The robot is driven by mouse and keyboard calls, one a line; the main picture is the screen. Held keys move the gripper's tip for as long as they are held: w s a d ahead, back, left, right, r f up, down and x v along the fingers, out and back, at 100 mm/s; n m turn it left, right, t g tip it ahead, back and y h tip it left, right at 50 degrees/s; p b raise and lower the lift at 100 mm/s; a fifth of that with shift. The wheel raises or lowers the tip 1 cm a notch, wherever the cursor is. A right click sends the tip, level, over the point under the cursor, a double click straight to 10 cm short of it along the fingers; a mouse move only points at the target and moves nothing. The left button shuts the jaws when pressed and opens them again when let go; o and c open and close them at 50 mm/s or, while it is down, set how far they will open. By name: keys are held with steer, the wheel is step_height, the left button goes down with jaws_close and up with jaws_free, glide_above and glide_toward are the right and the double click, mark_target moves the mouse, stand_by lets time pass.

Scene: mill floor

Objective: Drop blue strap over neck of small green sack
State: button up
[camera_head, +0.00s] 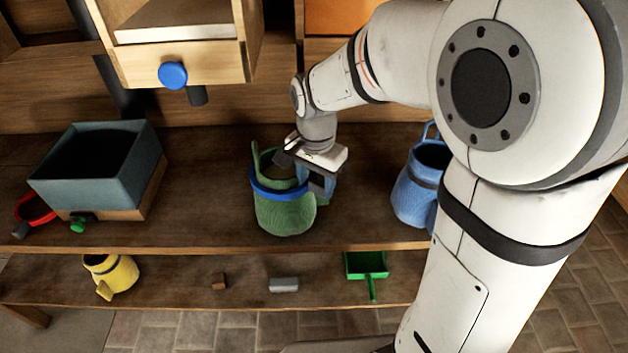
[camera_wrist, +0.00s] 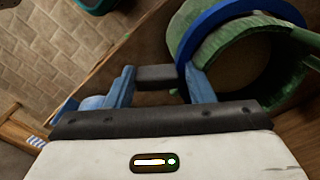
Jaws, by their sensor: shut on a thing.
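The small green sack (camera_head: 285,217) stands upright on the upper bench top, with a raised green flap at its mouth. The blue strap (camera_head: 279,195) lies around the outside of its upper part along the near side; the far side is hidden. In the wrist view the strap (camera_wrist: 213,17) curves along the outside of the sack's rim (camera_wrist: 247,29). My gripper (camera_head: 319,181) is at the right side of the sack, beside the strap. In the wrist view its blue fingers are shut on a dark block (camera_wrist: 158,74) that meets the strap.
A blue sack (camera_head: 413,195) stands at the right, partly behind my arm. A teal box (camera_head: 140,165) sits at the left near a red ring (camera_head: 34,208). A drawer with a blue knob (camera_head: 172,75) overhangs behind. The lower shelf holds a yellow sack (camera_head: 115,273) and a green tray (camera_head: 366,264).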

steer(key=shift+s+d+f+b, duration=0.1)
steer(key=shift+s+f+b, duration=0.15)
steer(key=shift+f+b, duration=0.25)
steer(key=shift+s+d+f+b, duration=0.1)
steer(key=shift+s+f+b, duration=0.15)
steer(key=shift+f, duration=0.4)
steer(key=o, duration=1.2)
steer(key=shift+s+d, duration=0.1)
step_height(320, 180, up, 10)
steer(key=shift+w, duration=0.3)
